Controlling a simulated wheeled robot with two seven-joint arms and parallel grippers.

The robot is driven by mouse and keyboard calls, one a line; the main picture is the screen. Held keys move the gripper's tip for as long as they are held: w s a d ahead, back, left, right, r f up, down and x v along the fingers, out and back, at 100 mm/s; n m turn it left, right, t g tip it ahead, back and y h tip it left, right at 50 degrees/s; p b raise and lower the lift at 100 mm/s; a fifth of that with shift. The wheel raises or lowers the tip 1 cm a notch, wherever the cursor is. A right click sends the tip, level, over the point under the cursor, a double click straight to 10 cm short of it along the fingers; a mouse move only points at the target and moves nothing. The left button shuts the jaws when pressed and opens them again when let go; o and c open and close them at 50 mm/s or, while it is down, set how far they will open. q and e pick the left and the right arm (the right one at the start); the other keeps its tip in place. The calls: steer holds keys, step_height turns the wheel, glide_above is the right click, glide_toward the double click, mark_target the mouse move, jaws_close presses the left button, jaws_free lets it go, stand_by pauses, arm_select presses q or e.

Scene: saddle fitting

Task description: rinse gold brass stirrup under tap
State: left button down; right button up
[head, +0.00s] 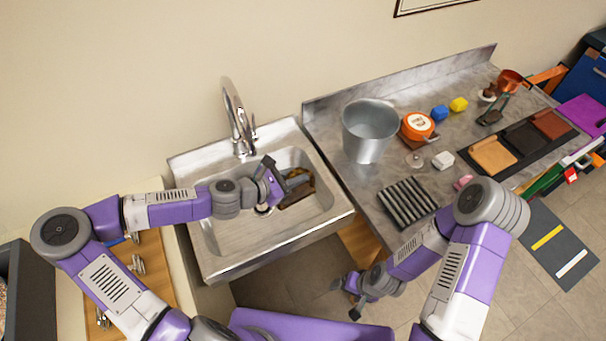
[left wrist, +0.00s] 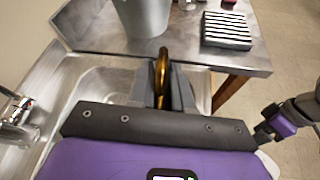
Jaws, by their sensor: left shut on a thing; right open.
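The gold brass stirrup (left wrist: 161,72) is edge-on between my left fingers in the left wrist view. In the head view part of the stirrup (head: 303,186) shows at my left gripper (head: 287,184), mostly hidden by the fingers. My left gripper is shut on it, over the right side of the sink basin. The chrome tap (head: 240,122) rises behind the basin, to the left of the gripper, apart from the stirrup. I see no water stream. My right gripper (head: 348,295) is open and empty, low in front of the counter.
The metal sink (head: 275,238) has raised rims. On the counter to the right stand a grey bucket (head: 368,132), an orange round container (head: 417,126), a striped rack (head: 408,202) and brown leather pieces (head: 492,155). The wall is close behind the tap.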

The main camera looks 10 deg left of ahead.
arm_select(q)
steer(key=w+a+f+p, duration=0.1)
steer(key=w+a+f, duration=0.1)
steer(key=a, duration=0.9)
steer(key=shift+f, duration=0.15)
steer(key=shift+w+a, duration=0.1)
